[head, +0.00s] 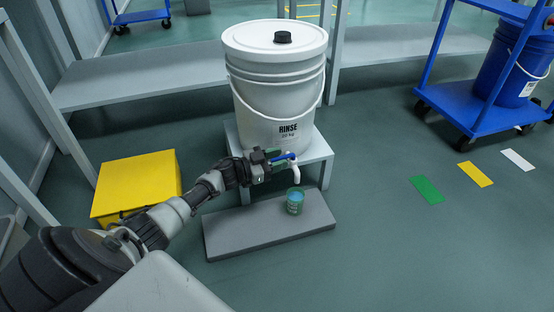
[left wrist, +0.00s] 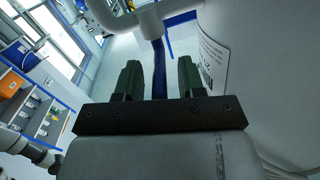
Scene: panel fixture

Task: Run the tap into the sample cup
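A white bucket labelled RINSE (head: 262,90) stands on a small grey stand (head: 318,150). Its white tap (head: 295,172) points down at the front, with a blue lever (head: 284,156) toward the left. The small teal sample cup (head: 295,204) stands upright under the spout; its fill level is unclear. No stream is visible. My left gripper (head: 277,162) is at the lever. In the left wrist view, the blue lever (left wrist: 158,70) lies between the two green fingers (left wrist: 160,75), with gaps on both sides. The white tap body (left wrist: 150,18) is beyond. My right gripper is out of view.
The cup stands on a low grey slab (head: 240,232). A yellow box (head: 135,182) is left of it. Grey benches (head: 150,80) are behind. A blue cart (head: 480,110) with a blue bucket (head: 515,65) stands right, near coloured floor markers (head: 427,190). Floor right of the slab is clear.

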